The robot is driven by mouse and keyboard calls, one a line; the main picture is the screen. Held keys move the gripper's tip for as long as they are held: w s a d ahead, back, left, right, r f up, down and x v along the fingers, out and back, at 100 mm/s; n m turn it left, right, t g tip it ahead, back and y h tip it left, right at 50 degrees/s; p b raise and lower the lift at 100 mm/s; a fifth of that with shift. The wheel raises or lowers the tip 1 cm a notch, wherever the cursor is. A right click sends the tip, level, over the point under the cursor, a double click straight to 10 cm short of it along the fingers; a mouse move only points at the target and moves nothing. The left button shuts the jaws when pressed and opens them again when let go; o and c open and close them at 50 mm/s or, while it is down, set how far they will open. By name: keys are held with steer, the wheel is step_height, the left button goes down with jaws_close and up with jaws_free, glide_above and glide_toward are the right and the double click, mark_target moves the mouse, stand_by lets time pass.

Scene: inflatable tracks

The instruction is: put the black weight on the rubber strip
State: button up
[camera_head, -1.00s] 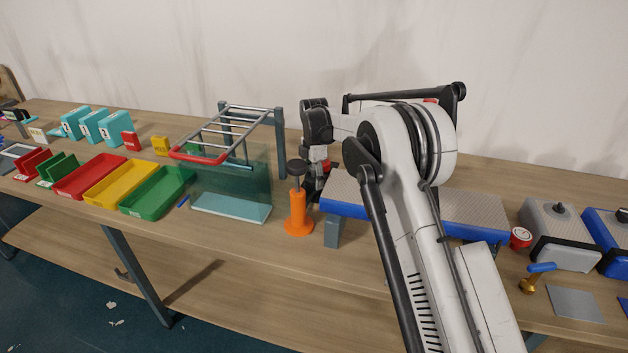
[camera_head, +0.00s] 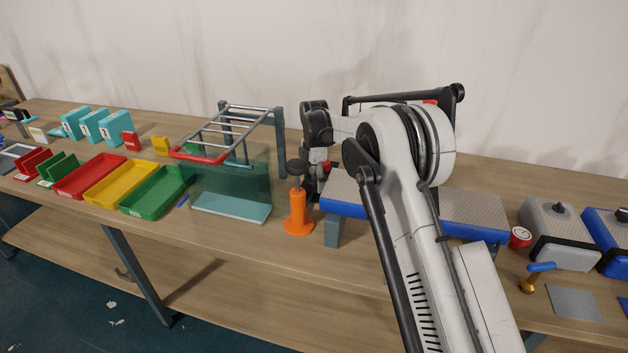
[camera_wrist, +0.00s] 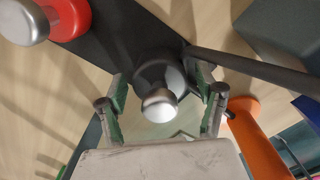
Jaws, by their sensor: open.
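The black weight (camera_wrist: 150,75), a dark round body with a shiny silver knob, stands in the middle of the wrist view. My gripper (camera_wrist: 161,88) is open, with one finger on each side of the weight; I cannot tell whether either finger touches it. A dark flat strip (camera_wrist: 118,35) lies on the wooden table beside and behind the weight; it may be the rubber strip. Whether the weight stands partly on it is not clear. In the head view my arm hides most of this spot.
A red weight with a silver knob (camera_wrist: 65,15) stands at the wrist view's upper left. An orange post (camera_head: 298,212) stands close to my gripper, with a blue-edged raised platform (camera_head: 470,212) to its right. A metal rack (camera_head: 225,130) and coloured trays (camera_head: 155,195) are at left.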

step_height(320, 180, up, 12)
steer(key=shift+r, duration=0.1)
stand_by(0.4)
steer(key=shift+s+d+r, duration=0.15)
steer(key=shift+r, duration=0.15)
steer(key=s+d+r+m+t, duration=0.2)
steer(key=s+d+r+m, duration=0.45)
steer(key=s+r, duration=0.3)
steer(key=s+d+r+m+t, duration=0.1)
steer(key=s+d+r+m, duration=0.4)
steer(key=s+d+r, duration=0.45)
steer(key=s+d+f+m+t, duration=0.1)
steer(key=s+d+f+m, duration=0.15)
steer(key=s, duration=0.65)
steer(key=s+d+f+m+t, duration=0.1)
steer(key=s+d+m, duration=0.25)
steer(key=s, duration=0.45)
steer(key=s+d+f+m+t, duration=0.2)
steer(key=s+f+m, duration=0.5)
steer(key=s, duration=0.6)
steer(key=shift+d+f, duration=0.3)
